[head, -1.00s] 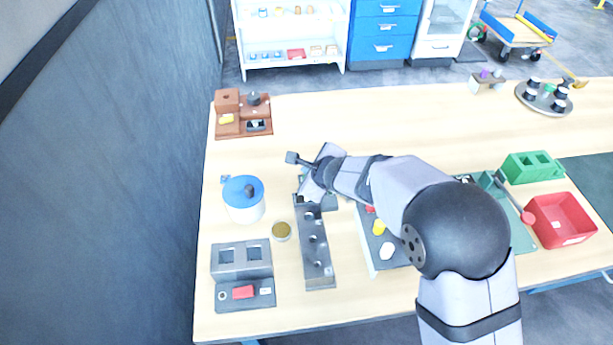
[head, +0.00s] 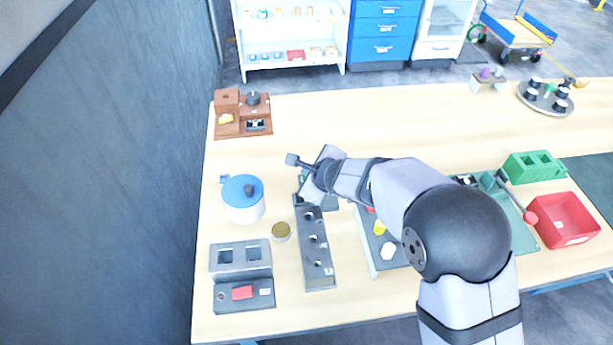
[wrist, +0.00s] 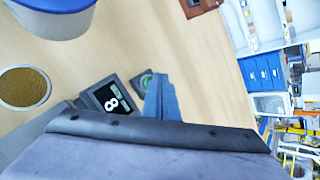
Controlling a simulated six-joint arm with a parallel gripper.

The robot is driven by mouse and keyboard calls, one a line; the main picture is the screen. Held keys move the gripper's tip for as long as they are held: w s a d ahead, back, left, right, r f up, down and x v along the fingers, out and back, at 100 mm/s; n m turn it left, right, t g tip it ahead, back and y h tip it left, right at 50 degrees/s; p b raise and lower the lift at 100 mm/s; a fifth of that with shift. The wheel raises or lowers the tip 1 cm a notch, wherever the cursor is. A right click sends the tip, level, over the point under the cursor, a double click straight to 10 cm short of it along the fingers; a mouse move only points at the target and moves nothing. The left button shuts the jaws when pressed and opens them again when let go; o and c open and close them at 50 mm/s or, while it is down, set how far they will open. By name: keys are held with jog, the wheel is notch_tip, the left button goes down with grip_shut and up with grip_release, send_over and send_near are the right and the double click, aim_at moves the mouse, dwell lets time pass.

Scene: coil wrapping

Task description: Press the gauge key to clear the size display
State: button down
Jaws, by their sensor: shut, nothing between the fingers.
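The gauge is a dark box with a display (wrist: 110,98) showing a white 8, in the middle of the wrist view. Beside it is a dark pad with a green-ringed round key (wrist: 146,80). My gripper (wrist: 160,90) is shut and empty, its blue-grey fingers right at the key and covering part of it. I cannot tell whether they touch or press it. In the head view my gripper (head: 309,190) points down at the gauge (head: 330,203), which is mostly hidden behind my arm.
A grey block with holes (head: 316,255) lies just in front of the gauge. A blue-lidded pot (head: 243,205) and a round brown-topped tin (head: 281,231) stand to the left.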

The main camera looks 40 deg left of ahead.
jog(key=shift+f+b, duration=0.4)
dwell(0.3)
jog(key=shift+r, duration=0.15)
jog(key=shift+r+p, duration=0.75)
jog(key=shift+p, duration=0.1)
notch_tip(320, 180, up, 5)
jog(key=p, duration=0.5)
dwell(0.9)
